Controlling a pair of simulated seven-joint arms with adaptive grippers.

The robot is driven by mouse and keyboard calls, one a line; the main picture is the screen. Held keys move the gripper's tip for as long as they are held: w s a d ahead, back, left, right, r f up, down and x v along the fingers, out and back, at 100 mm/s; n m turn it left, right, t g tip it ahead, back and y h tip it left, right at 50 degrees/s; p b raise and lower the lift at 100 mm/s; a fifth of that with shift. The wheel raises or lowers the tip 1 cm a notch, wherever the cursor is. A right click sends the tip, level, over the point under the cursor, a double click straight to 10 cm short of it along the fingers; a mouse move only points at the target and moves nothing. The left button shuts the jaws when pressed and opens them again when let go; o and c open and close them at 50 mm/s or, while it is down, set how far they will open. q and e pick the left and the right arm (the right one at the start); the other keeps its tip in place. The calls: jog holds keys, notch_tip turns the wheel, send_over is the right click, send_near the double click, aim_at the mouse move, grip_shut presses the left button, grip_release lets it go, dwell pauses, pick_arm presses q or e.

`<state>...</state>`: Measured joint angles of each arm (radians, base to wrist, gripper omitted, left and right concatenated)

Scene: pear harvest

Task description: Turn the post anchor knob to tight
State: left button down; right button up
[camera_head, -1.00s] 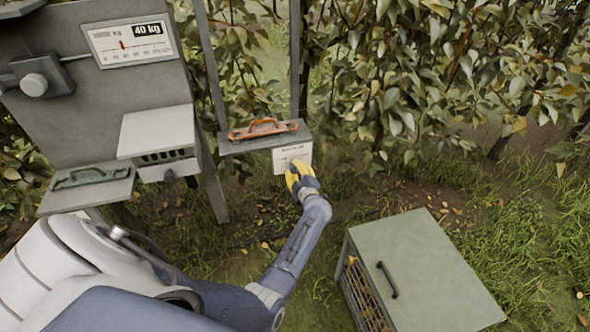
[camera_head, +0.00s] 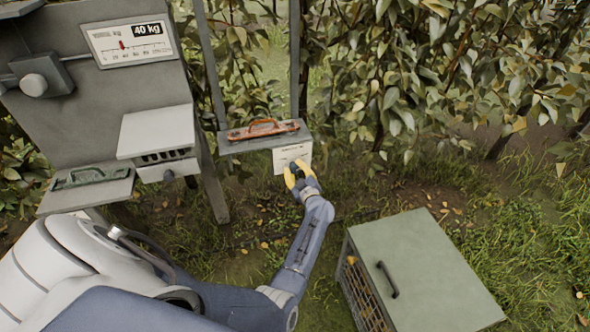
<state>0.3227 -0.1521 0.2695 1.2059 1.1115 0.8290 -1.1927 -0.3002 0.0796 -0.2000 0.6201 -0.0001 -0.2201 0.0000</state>
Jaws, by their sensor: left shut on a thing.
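The post anchor box is a grey box (camera_head: 240,142) with a white label plate (camera_head: 288,153) on its front face, between two posts. My left gripper (camera_head: 297,172), with yellow fingers, is at the lower part of this plate. Its fingers are closed around a small dark knob (camera_head: 294,168), which they largely hide. The knob's pointer and the plate's lettering are too small to read. My right gripper is not in view.
An orange handle (camera_head: 263,129) lies on top of the anchor box. A grey panel with a 40 kg scale (camera_head: 131,42) stands at left, with a green-handled shelf (camera_head: 86,190) below. A green-lidded crate (camera_head: 430,270) stands at lower right. Foliage fills the back.

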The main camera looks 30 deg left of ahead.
pick_arm(q)
jog(key=shift+d, duration=0.1)
jog(key=c, duration=0.9)
grip_release()
